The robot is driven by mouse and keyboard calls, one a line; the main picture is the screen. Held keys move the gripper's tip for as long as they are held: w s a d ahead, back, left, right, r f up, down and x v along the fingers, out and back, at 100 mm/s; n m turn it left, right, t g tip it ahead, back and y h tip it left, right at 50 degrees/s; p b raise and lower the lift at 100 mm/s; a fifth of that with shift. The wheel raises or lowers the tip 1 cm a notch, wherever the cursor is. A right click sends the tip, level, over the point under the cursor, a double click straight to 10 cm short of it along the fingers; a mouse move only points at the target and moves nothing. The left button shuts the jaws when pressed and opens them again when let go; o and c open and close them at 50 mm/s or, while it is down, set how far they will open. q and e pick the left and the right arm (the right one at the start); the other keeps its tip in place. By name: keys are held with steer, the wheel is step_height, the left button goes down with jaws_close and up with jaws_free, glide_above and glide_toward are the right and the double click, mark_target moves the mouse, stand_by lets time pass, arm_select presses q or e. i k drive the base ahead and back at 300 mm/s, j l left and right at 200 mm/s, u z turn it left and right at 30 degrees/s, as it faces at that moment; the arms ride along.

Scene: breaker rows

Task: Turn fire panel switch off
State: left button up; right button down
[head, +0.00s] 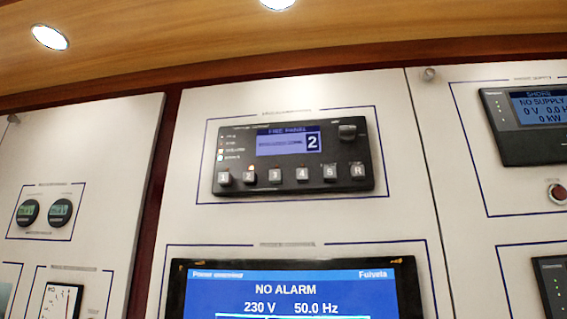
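The fire panel (293,151) is a dark box mounted on a white wall panel, in the upper middle of the head view. Its blue screen (288,141) reads "FIRE PANEL" and shows a large "2". A dark rotary switch or knob (347,132) sits at its upper right; its exact setting is too small to tell. A row of several square buttons (289,175) runs along the bottom, the last marked "R". Small indicator lights show at its left side. Neither of my grippers is in view.
A large screen (290,294) below reads "NO ALARM", 230 V, 50.0 Hz. A shore supply display (541,108) and a round red button (557,193) are at the right. Round gauges (60,212) are at the left. A wooden ceiling (300,30) with lamps is above.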

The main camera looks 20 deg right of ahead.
mark_target(346, 133)
steer(key=k+z, duration=0.2)
steer(key=z, duration=0.95)
steer(key=u, duration=0.25)
